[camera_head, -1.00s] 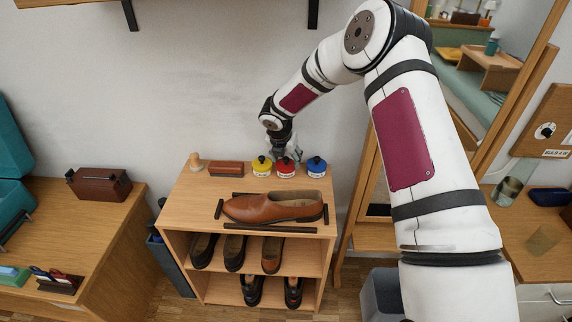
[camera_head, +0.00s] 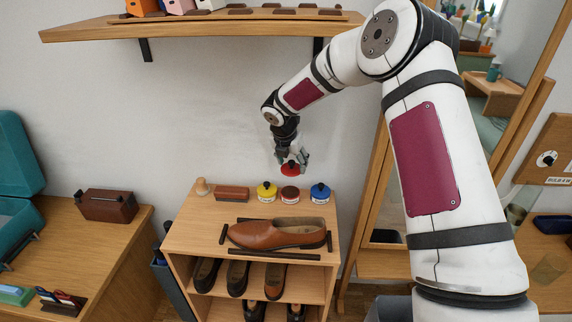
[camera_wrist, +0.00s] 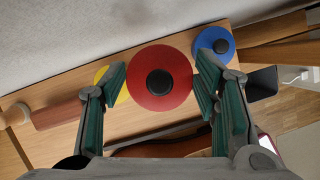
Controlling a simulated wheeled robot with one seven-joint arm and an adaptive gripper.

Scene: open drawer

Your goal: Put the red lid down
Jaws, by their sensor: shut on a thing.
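My gripper (camera_head: 290,158) is shut on the red lid (camera_head: 289,170) and holds it in the air above the shoe rack's top. In the wrist view the round red lid (camera_wrist: 180,93) with its black knob lies between the fingers (camera_wrist: 160,84). Below it stands an open tin (camera_head: 290,196) with a brown top surface, between a yellow-lidded tin (camera_head: 266,192) and a blue-lidded tin (camera_head: 319,193). In the wrist view the lid hides the open tin and part of the yellow lid (camera_wrist: 121,97); the blue lid (camera_wrist: 224,42) shows at the right.
A brown brush (camera_head: 232,194) and a small wooden knob-like item (camera_head: 202,187) stand left of the tins. A brown shoe (camera_head: 277,234) lies in front between dark bars. A wall shelf (camera_head: 200,27) hangs above. The rack top (camera_head: 190,222) is bare at its front left.

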